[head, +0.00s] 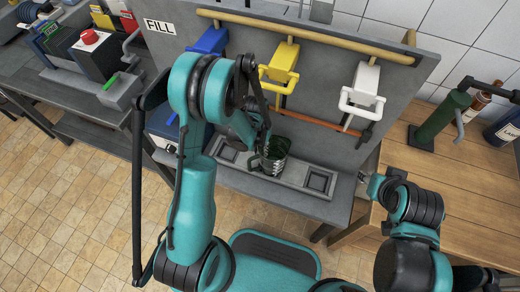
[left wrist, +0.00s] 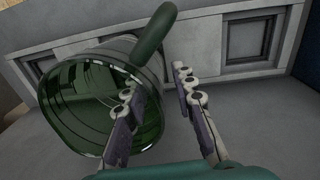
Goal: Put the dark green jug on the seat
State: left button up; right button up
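The dark green jug (head: 274,150) is below the yellow tap, over the middle of the grey ledge. In the left wrist view the jug (left wrist: 85,105) is a green glass vessel with its mouth toward the camera and a dark green handle (left wrist: 155,33) at its upper right. My left gripper (left wrist: 160,110) is at the jug, its fingers apart; the left finger overlaps the rim below the handle, the right finger is clear of it. In the head view my arm partly hides this gripper. The seat appears to be the ledge (head: 290,180) with square recesses. My right gripper (head: 368,182) is right of the ledge, its fingers unclear.
Blue (head: 210,40), yellow (head: 280,66) and white (head: 362,92) taps hang on the grey panel above the ledge. At right, a wooden table (head: 400,160) carries a green cylinder (head: 440,120) and bottles. A red-knobbed device (head: 90,45) stands on the left bench.

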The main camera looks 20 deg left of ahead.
pick_arm(q)
notch_tip(320, 180, up, 8)
jog(key=p, duration=0.3)
jog(key=shift+a, duration=0.2)
pick_arm(e)
notch_tip(320, 180, up, 4)
jog(key=shift+r, duration=0.1)
